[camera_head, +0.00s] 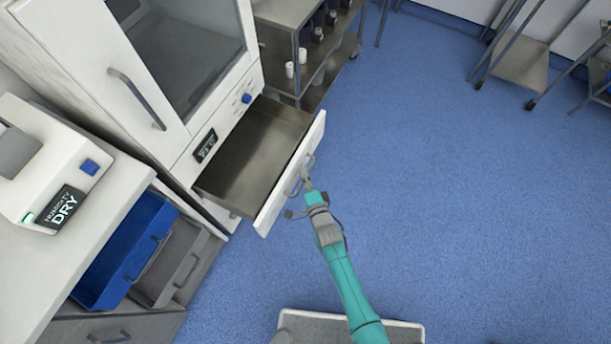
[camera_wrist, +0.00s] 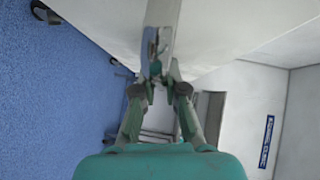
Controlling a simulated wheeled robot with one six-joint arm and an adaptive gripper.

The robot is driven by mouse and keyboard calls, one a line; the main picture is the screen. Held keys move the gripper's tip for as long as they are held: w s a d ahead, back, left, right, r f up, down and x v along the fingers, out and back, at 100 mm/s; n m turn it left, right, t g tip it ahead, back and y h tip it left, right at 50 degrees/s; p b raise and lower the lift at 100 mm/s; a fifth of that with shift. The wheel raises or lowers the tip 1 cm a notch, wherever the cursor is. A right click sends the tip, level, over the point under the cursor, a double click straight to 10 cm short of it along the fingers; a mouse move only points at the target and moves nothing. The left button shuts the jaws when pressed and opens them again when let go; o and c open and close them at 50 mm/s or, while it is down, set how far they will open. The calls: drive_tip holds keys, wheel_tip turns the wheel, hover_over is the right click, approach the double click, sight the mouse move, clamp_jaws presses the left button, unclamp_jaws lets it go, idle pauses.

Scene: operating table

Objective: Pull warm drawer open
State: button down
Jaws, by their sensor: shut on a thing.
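The warm drawer (camera_head: 252,150) is pulled well out of the white cabinet (camera_head: 185,140), below its glass door. Its metal inside shows and looks empty. Its white front panel (camera_head: 282,185) carries a grey bar handle (camera_head: 309,166). My gripper (camera_head: 305,180) is at this handle, on the outer side of the panel. In the wrist view my gripper (camera_wrist: 157,78) is shut on the handle (camera_wrist: 160,40), with its fingertips meeting at the bar. The exact contact is partly hidden by the fingers.
A blue drawer (camera_head: 125,250) and a grey drawer (camera_head: 180,262) stand open under the counter at left. A white device reading DRY (camera_head: 45,165) sits on that counter. A metal cart (camera_head: 300,45) stands behind the warm drawer. The blue floor (camera_head: 450,170) at right is clear.

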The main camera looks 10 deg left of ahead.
drive_tip(key=shift+d, duration=0.1)
drive_tip(key=c, duration=1.2)
unclamp_jaws()
drive_tip(key=shift+s, duration=0.1)
drive_tip(key=v, duration=1.1)
drive_tip(key=shift+s+d, duration=0.25)
drive_tip(key=shift+s, duration=0.05)
drive_tip(key=s+d+r+n+h, duration=0.2)
drive_tip(key=s+d+r+n, duration=0.15)
drive_tip(key=s+d, duration=0.4)
drive_tip(key=s+d+r+n+h, duration=0.1)
drive_tip(key=s+d+r+n, duration=0.1)
drive_tip(key=s+d+r, duration=0.55)
drive_tip(key=s+d+r+n+h, duration=0.1)
drive_tip(key=s+d+r+n, duration=0.1)
drive_tip(key=s+r, duration=0.5)
drive_tip(key=s+d+r+n+h, duration=0.1)
drive_tip(key=s+r+n+h, duration=0.1)
drive_tip(key=s+r+n, duration=0.2)
drive_tip(key=s+r, duration=0.3)
drive_tip(key=r, duration=0.3)
drive_tip(key=shift+d+h, duration=0.3)
drive_tip(key=shift+d, duration=0.1)
